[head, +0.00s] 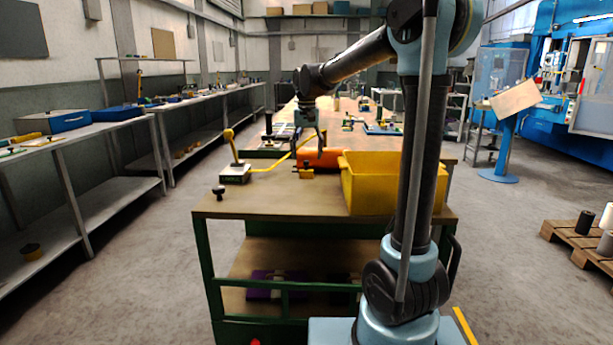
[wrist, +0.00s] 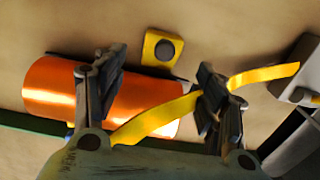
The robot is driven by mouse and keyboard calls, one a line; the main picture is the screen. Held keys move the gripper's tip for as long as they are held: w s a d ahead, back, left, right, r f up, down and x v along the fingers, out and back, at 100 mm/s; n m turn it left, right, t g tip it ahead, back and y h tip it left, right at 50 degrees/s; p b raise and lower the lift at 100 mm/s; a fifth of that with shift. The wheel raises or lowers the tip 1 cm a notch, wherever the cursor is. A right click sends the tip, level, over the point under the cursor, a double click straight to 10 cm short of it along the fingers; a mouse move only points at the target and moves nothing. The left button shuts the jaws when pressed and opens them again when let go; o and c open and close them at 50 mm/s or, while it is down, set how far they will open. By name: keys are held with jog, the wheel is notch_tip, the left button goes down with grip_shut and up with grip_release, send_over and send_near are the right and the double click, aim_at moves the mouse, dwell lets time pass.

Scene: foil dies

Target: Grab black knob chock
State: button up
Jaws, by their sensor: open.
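The black knob chock (head: 306,173) is a small yellow block with a black knob on top. It sits on the workbench in front of an orange roll. In the wrist view the chock (wrist: 150,48) lies just beyond the fingertips, between their lines, with its round knob facing the camera. My gripper (head: 310,148) is open and empty above the orange roll, apart from the chock. Its two fingers also show in the wrist view (wrist: 160,72).
The orange roll (wrist: 50,88) lies beneath the fingers, and a yellow strip (wrist: 160,118) crosses there. A yellow bin (head: 382,190) stands right of the chock. A yellow-handled device (head: 235,173) and a loose black knob piece (head: 219,192) are left. The bench's front middle is clear.

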jog(key=shift+s+f, duration=0.1)
jog(key=shift+f, duration=3.25)
jog(key=c, duration=1.2)
